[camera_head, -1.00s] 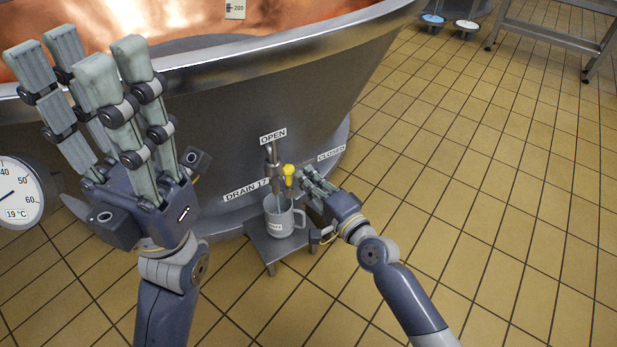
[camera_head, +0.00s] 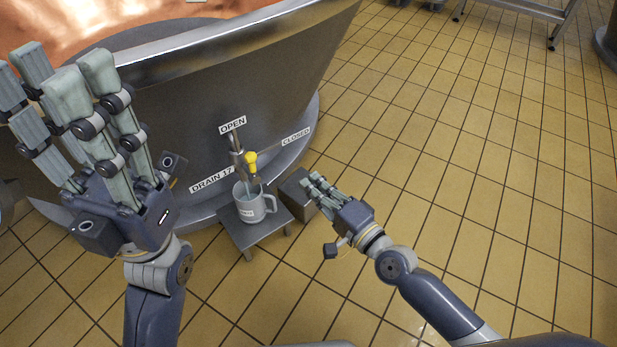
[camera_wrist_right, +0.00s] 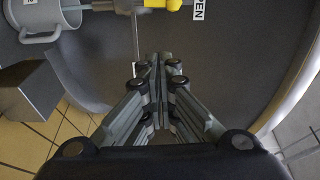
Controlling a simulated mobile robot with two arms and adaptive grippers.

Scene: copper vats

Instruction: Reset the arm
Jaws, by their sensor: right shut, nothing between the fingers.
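My right gripper (camera_head: 317,180) is shut and empty, in the air to the right of the drain tap (camera_head: 237,152). In the wrist view its fingers (camera_wrist_right: 159,60) meet at the tips with nothing between them. The tap has a yellow handle (camera_head: 251,158), which also shows at the top of the wrist view (camera_wrist_right: 172,4). The gripper is apart from the handle and from the grey mug (camera_head: 250,207) below it. My left gripper (camera_head: 48,72) is raised at the left with its fingers up, spread and empty.
The mug stands on a small grey stand (camera_head: 240,235) with a grey box (camera_head: 292,192) beside it. The vat (camera_head: 200,110) carries signs OPEN (camera_head: 232,125), CLOSED (camera_head: 296,136) and DRAIN 17 (camera_head: 211,180). Tiled floor (camera_head: 450,150) at the right is clear. A metal table (camera_head: 530,10) stands far back.

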